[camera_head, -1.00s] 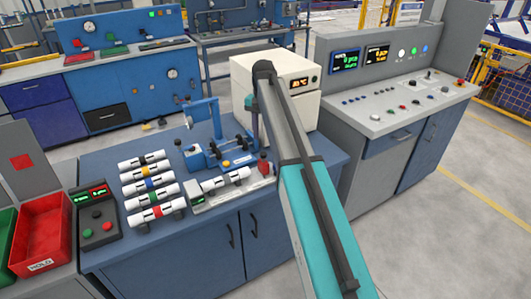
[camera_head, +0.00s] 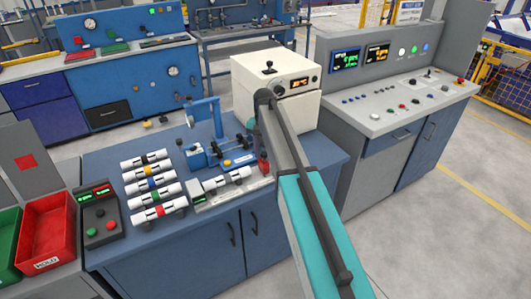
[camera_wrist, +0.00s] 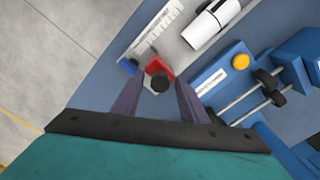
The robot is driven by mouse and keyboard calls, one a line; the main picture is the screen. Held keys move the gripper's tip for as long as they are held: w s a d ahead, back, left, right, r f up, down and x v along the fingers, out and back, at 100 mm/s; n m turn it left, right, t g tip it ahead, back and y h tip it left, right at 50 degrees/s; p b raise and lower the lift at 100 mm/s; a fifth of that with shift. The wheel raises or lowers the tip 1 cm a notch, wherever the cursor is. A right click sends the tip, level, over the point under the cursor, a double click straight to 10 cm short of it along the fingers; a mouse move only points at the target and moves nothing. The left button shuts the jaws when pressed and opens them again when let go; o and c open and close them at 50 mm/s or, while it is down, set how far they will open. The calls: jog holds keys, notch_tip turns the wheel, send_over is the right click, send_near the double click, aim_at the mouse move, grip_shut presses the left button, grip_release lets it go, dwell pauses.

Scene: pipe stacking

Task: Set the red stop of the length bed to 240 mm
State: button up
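The red stop (camera_head: 263,166) sits at the right end of the length bed (camera_head: 205,203) on the blue bench. A white pipe with a black band (camera_wrist: 213,22) lies on the bed. In the head view my arm hides most of the gripper.
Several banded white pipes (camera_head: 153,196) lie in a rack left of the bed. A blue device with rods and a yellow button (camera_wrist: 241,62) stands close beside the bed. A cream box (camera_head: 276,83) stands behind my arm. Open floor lies in front.

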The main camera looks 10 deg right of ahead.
grip_shut()
jog(key=shift+s+a, duration=0.15)
jog(key=shift+a, duration=0.4)
jog(key=shift+s+a, duration=0.15)
jog(key=shift+a, duration=0.35)
jog(key=shift+d, duration=0.1)
grip_release()
notch_tip(320, 180, up, 14)
jog(key=b, duration=0.3)
dwell(0.3)
